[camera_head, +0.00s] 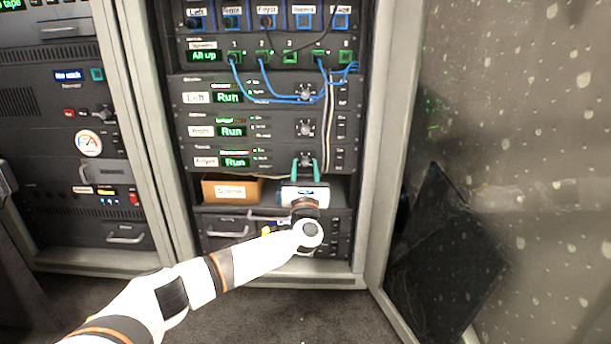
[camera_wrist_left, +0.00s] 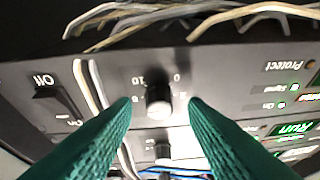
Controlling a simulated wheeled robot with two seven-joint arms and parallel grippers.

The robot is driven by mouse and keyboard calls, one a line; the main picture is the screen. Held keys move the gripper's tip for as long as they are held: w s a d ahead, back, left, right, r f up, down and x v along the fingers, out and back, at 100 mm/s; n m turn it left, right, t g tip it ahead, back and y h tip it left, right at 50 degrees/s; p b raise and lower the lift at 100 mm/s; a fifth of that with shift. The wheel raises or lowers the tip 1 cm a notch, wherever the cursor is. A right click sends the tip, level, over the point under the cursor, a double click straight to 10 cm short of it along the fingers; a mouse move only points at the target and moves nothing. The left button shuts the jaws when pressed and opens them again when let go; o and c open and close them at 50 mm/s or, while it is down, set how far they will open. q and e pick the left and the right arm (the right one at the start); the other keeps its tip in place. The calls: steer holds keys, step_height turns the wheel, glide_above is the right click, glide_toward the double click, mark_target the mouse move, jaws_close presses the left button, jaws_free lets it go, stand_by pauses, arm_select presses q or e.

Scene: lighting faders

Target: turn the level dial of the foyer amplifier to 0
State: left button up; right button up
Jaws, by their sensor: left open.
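The foyer amplifier (camera_head: 270,166) is the lowest of three stacked amplifiers in the open rack, labelled Foyer, with a green Run display. Its level dial (camera_head: 305,159) is at the right of its front. In the left wrist view, upside down, the silver-and-black dial (camera_wrist_left: 159,101) has the marks 0 and 10 near it; its setting is not clear. My left gripper (camera_head: 306,164) is open at the dial. Its green fingers (camera_wrist_left: 160,112) stand on either side of the dial, with gaps visible. My right gripper is not in view.
A power switch (camera_wrist_left: 54,103) and pale cables (camera_wrist_left: 92,88) are beside the dial. Blue cables (camera_head: 270,95) hang across the upper rack. A cardboard box (camera_head: 215,191) sits on the shelf below. The open rack door (camera_head: 385,200) stands at the right.

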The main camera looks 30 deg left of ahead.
arm_select(q)
steer(key=shift+c, duration=0.2)
jaws_close()
